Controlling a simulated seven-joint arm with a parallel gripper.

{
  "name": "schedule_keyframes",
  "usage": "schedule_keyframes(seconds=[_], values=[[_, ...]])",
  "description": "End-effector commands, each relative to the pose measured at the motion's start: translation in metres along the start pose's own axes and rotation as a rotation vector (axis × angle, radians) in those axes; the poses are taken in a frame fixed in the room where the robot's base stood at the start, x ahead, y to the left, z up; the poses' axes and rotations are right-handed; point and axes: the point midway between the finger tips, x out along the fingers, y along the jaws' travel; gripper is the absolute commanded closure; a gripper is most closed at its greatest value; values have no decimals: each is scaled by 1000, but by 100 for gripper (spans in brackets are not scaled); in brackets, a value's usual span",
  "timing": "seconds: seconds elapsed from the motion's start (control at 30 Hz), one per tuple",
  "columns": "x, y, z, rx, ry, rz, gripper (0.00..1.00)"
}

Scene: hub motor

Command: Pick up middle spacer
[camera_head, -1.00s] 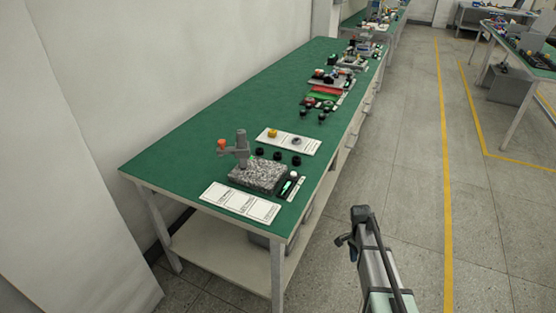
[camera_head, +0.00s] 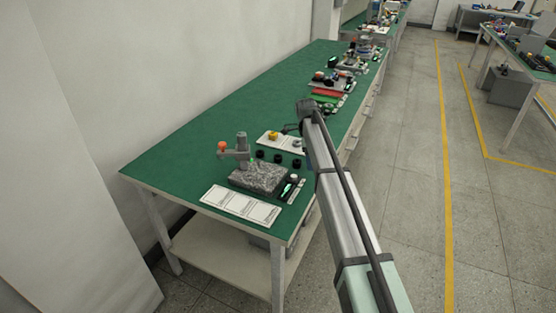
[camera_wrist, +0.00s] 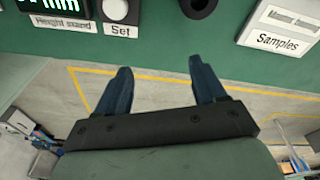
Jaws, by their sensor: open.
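Several small black parts stand on the green table; three of them form a row behind the granite block in the head view, and the middle spacer (camera_head: 278,158) is the centre one. A dark ring-shaped part (camera_wrist: 198,6) is cut off by the top edge of the wrist view; I cannot tell which of the row it is. My gripper (camera_wrist: 160,65) is open and empty, with its two blue fingers apart. In the wrist view it hangs over the floor just off the table edge, apart from the ring.
A granite height stand (camera_head: 258,178) and a white printed sheet (camera_head: 240,206) lie near the table's front. A white samples tray (camera_head: 268,136) holds a yellow part and a grey part. A height display (camera_wrist: 55,8) and a Set button (camera_wrist: 115,10) sit near the edge.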

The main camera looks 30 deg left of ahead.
Motion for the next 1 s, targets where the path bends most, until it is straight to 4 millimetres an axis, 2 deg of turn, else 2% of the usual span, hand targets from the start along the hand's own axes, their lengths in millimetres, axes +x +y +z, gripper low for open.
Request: schedule_keyframes(seconds=[0.03, 0.2, 0.3, 0.43, 0.53, 0.67, 1.0], values=[[-20, -21, 21, 24, -21, -12, 30], [-71, -54, 79, 112, -93, -29, 30], [-93, -64, 101, 149, -122, -33, 30], [-107, -69, 118, 176, -144, -33, 30], [-108, -70, 122, 182, -149, -33, 30], [-98, -69, 123, 183, -149, -32, 30], [-43, -72, 130, 182, -148, -31, 30]])
